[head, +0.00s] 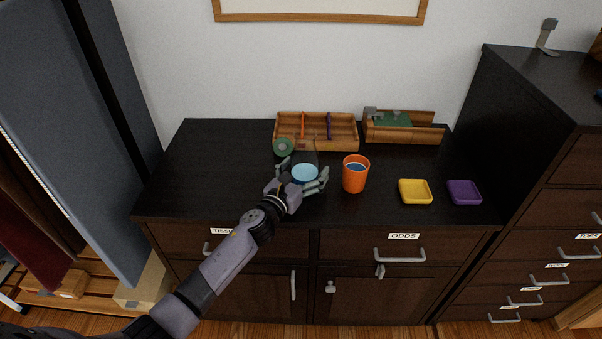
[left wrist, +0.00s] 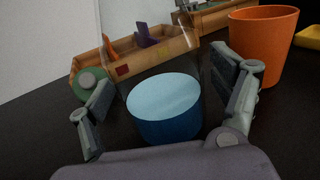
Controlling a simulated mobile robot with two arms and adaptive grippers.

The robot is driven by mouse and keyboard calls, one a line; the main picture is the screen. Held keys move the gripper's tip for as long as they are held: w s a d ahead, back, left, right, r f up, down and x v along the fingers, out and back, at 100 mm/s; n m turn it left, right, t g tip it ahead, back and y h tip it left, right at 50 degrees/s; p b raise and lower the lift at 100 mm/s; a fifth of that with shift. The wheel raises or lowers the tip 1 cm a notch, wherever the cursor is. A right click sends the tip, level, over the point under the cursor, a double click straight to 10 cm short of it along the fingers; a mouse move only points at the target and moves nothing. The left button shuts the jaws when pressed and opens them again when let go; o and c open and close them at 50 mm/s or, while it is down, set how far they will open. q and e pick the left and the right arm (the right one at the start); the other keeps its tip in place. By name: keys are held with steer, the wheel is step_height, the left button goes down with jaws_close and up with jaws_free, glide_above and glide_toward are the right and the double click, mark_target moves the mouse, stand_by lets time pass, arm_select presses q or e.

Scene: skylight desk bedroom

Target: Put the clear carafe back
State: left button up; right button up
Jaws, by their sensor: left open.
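The clear carafe (head: 305,173) stands upright on the dark dresser top (head: 220,170), with blue liquid inside. In the left wrist view the carafe (left wrist: 165,108) fills the middle, between my fingers; its clear upper walls are hard to make out. My left gripper (head: 304,178) is open around the carafe, one finger on each side. In the left wrist view the gripper (left wrist: 165,110) shows gaps between its fingers and the liquid. My right gripper is not in view.
An orange cup (head: 355,175) stands just right of the carafe. Behind are a wooden divided box (head: 345,145), a green round item (head: 284,147) and another wooden box (head: 405,137). Yellow (head: 415,191) and purple (head: 464,192) trays lie right. The dresser's left side is clear.

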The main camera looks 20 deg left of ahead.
arm_select(q)
steer(key=shift+s+r, duration=0.1)
steer(key=shift+r, duration=0.1)
steer(key=s, duration=0.3)
steer(key=s+a, duration=0.1)
steer(key=s, duration=0.3)
steer(key=s+a, duration=0.1)
steer(key=s, duration=0.2)
steer(key=shift+s+f, duration=0.1)
steer(key=shift+s, duration=0.1)
steer(key=shift+s+a, duration=0.15)
steer(key=shift+s, duration=0.45)
